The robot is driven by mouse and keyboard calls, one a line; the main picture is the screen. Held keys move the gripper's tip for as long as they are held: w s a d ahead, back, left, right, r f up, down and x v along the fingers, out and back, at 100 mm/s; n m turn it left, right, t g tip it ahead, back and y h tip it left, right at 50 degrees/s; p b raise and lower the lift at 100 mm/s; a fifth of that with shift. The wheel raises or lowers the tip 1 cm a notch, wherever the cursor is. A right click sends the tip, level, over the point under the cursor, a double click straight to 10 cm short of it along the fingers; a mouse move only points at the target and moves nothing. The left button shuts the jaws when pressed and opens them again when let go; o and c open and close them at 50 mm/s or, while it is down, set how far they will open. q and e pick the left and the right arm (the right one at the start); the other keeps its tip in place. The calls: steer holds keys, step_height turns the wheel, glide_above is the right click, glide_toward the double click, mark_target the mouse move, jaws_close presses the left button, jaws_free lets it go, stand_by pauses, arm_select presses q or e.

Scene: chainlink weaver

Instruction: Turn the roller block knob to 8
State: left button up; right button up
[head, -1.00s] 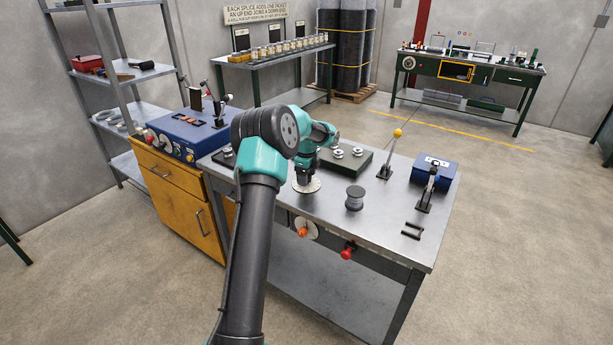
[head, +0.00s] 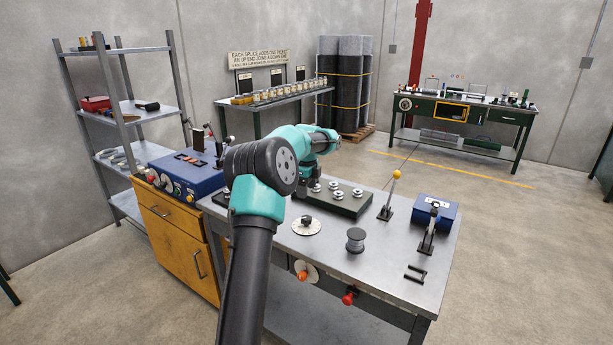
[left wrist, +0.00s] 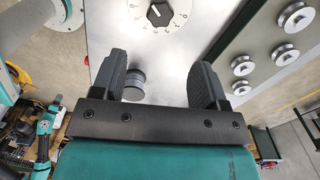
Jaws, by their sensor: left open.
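The white numbered dial with a black knob (head: 306,221) lies on the steel bench in front of the dark roller block (head: 345,203), which carries several silver rollers. In the left wrist view the knob (left wrist: 159,13) shows at the top edge, partly cut off, with numbers around it; I cannot tell which number it points to. My left gripper (head: 308,190) is above the bench behind the dial, clear of the knob. In the left wrist view its two black fingers (left wrist: 160,78) are apart with nothing held. My right gripper is not in view.
A grey spool (head: 355,240) stands right of the dial. A yellow-tipped lever (head: 391,190) and a blue box (head: 438,211) are further right. An orange knob (head: 302,275) and a red knob (head: 348,298) sit on the bench front. A blue control box (head: 184,172) stands left.

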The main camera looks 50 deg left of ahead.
arm_select(q)
steer(key=shift+r, duration=2.4)
steer(key=shift+f, duration=0.1)
